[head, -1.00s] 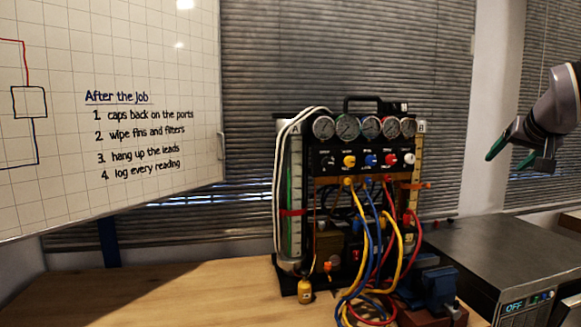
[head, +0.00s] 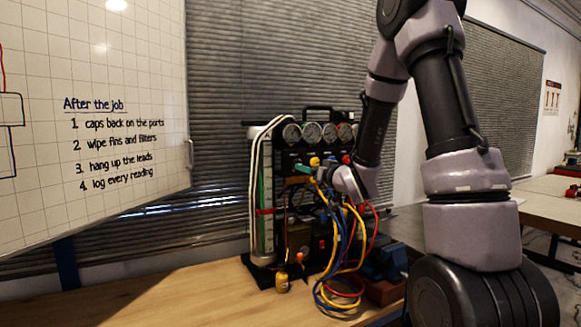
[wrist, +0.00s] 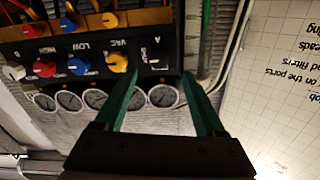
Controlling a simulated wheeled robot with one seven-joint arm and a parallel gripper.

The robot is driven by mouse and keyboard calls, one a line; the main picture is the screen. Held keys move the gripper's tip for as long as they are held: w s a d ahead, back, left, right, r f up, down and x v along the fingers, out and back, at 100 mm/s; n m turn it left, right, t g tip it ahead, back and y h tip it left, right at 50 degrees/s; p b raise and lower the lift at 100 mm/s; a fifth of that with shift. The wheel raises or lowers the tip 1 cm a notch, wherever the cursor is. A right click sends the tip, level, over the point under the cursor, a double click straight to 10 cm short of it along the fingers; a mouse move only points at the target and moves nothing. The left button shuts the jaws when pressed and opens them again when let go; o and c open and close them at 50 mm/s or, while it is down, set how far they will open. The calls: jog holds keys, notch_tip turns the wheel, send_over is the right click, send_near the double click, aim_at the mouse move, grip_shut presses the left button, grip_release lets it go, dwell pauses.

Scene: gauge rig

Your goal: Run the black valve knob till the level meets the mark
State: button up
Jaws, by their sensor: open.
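The gauge rig (head: 288,215) stands on the wooden bench. My gripper (wrist: 160,72) is open, its green fingers reaching to the panel in the wrist view. The black valve knob (wrist: 155,59), by the letter A, lies between the fingertips, and contact cannot be told. In the head view my gripper (head: 303,168) is at the panel's left end and hides this knob. The sight tube A (head: 267,195) stands at the rig's left with a green strip and a red band (head: 265,211) across it. The exact liquid level is too small to read.
The yellow knob (wrist: 115,62), blue knob (wrist: 78,66) and red knob (wrist: 44,69) sit along the row. Several gauges (wrist: 163,96) line the panel. Looped hoses (head: 345,260) hang in front. A whiteboard (head: 130,60) is at left.

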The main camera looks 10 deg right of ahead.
jog(key=x, duration=0.8)
jog(key=shift+w, duration=0.3)
grip_shut()
